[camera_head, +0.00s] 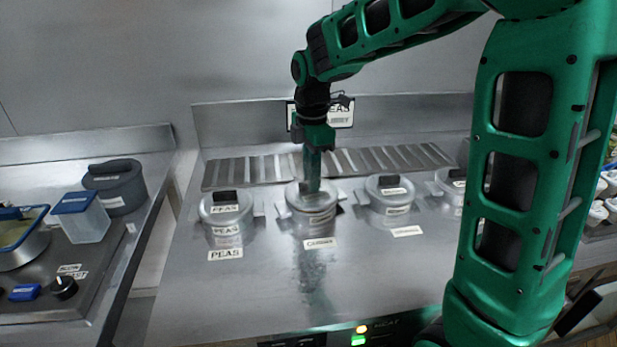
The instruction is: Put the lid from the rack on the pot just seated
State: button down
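My gripper (312,187) points straight down onto the second pot (313,218) from the left, labelled with what looks like "Carrots". A round metal lid (296,203) lies on or just above this pot's rim. The fingers reach the middle of the lid, where the other lids have a dark knob. This lid's knob is hidden, and I cannot tell whether the fingers are closed on it. The slatted metal rack (260,171) runs behind the pots; I see no lid standing in its visible part.
A lidded peas pot (226,226) stands to the left, and lidded pots (391,210) and (455,190) to the right. A sign (340,117) stands behind my gripper.

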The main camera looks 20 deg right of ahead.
jog(key=shift+f, duration=0.25)
dwell(0.5)
jog(key=c, duration=1.2)
grip_release()
jog(key=shift+r, duration=0.1)
jog(key=shift+r, duration=3.45)
